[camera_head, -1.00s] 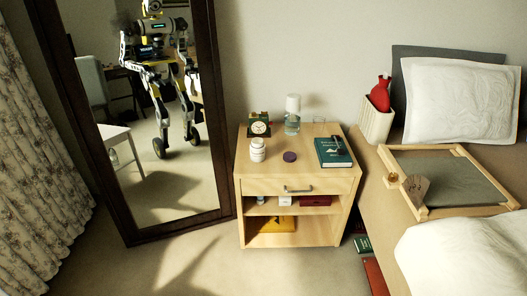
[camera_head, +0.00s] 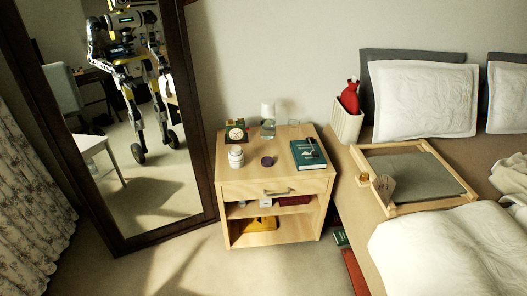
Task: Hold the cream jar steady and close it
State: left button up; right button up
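A small white jar (camera_head: 236,158), which looks like the cream jar, stands upright at the left front of the wooden nightstand top. A flat dark purple disc (camera_head: 267,161) lies to its right, apart from it. The disc looks like a lid, but I cannot tell whether the jar's mouth is open. Neither of my grippers shows directly in the head view. My body appears only as a reflection in the mirror, too small to judge the grippers.
The nightstand (camera_head: 283,175) also bears a small clock (camera_head: 237,134), a clear bottle with a white cap (camera_head: 268,120) and a teal book (camera_head: 308,154). A mirror (camera_head: 110,190) stands left. The bed, with a wooden tray (camera_head: 395,211), is right. Floor in front looks clear.

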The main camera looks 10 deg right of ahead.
aim_at(236, 154)
jog(key=u, duration=0.65)
jog(key=i, duration=2)
jog(key=z, duration=0.8)
